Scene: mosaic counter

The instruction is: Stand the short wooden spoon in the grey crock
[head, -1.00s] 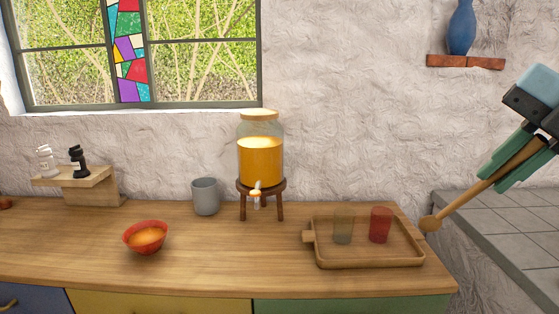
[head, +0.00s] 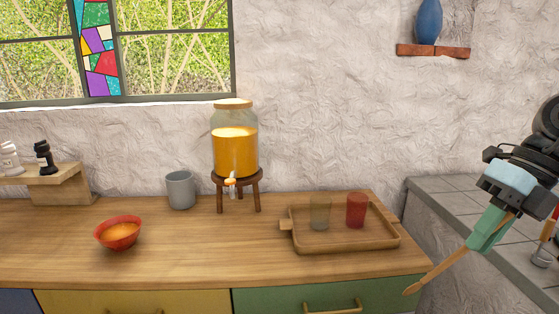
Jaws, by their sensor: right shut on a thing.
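My right gripper (head: 486,232), with green fingers, is shut on a wooden spoon (head: 442,270). It holds the spoon in the air off the counter's right end. The spoon slants down and left, its narrow-looking bowl end lowest; its upper part is hidden by the fingers. A plain grey round vessel (head: 181,190), which looks like the grey crock, stands upright on the wooden counter, left of the drink dispenser and far from the spoon. I cannot see into it. My left gripper is out of view.
The dispenser (head: 235,150) stands on a wooden stand. A tray (head: 345,245) holds a clear glass (head: 320,213) and a red glass (head: 356,210). A red bowl (head: 118,234) is at front left. A tiled ledge (head: 430,195) lies right; a partly cut-off red and metallic thing (head: 545,246) is there.

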